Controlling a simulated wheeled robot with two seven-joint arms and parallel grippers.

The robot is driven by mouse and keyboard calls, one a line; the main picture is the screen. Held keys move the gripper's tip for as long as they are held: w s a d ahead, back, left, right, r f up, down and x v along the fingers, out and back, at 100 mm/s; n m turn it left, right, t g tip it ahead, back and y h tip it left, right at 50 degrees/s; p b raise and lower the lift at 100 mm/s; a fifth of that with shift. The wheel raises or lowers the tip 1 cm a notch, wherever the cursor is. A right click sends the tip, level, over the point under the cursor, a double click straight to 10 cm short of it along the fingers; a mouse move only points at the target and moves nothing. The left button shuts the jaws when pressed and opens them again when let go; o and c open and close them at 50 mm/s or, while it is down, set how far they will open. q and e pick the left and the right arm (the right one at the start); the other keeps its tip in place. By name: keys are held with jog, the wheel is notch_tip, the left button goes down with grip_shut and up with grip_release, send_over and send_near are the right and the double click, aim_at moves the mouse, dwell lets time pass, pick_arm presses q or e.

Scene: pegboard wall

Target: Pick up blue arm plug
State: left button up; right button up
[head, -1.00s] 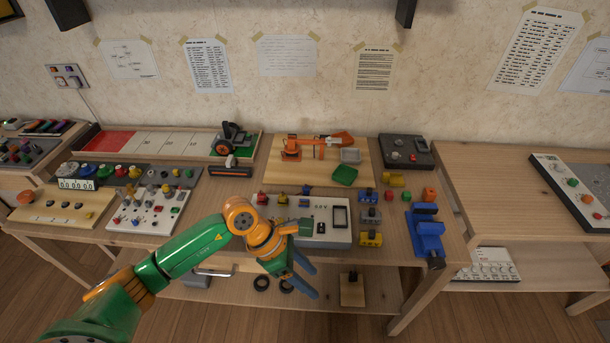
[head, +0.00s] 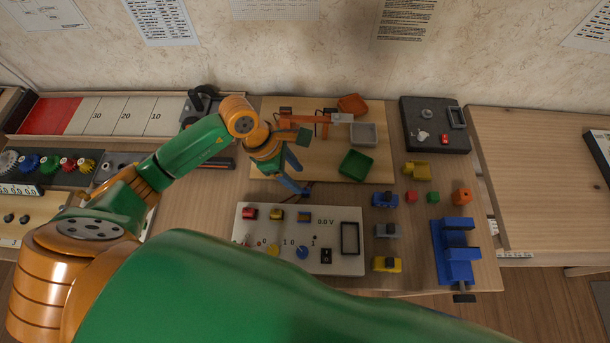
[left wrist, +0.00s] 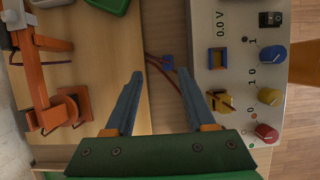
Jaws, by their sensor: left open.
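The blue arm plug (left wrist: 168,62) is a small blue piece on thin reddish wires. In the left wrist view it lies on the wooden tabletop, between the arm's board and the socket panel. My left gripper (left wrist: 160,76) is open and empty. Its two blue fingers point towards the plug, which shows just beyond and between the fingertips, apart from both. In the head view my left gripper (head: 302,180) hangs above the gap between board and panel. There the fingers partly hide the plug. My right gripper is out of view.
The white socket panel (head: 285,245) with knobs and coloured sockets lies close to the fingers. The wooden board (head: 285,108) bears a small orange arm (head: 318,119) and a green tray (head: 357,164). Coloured blocks and a blue vise (head: 457,250) stand at right.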

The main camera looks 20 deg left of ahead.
aim_at(304, 190)
pick_arm(q)
jog(key=shift+s+d+f+p, duration=0.35)
jog(key=shift+s+d+f, duration=0.1)
jog(key=shift+f, duration=0.15)
jog(key=shift+s+d+f+p, duration=0.3)
jog(key=shift+s+d+f, duration=0.1)
jog(key=shift+f, duration=0.2)
jog(key=shift+x, duration=0.85)
jog(key=shift+w+a+f, duration=0.1)
jog(key=shift+w+f, duration=0.35)
jog(key=shift+s+r, duration=0.1)
grip_shut()
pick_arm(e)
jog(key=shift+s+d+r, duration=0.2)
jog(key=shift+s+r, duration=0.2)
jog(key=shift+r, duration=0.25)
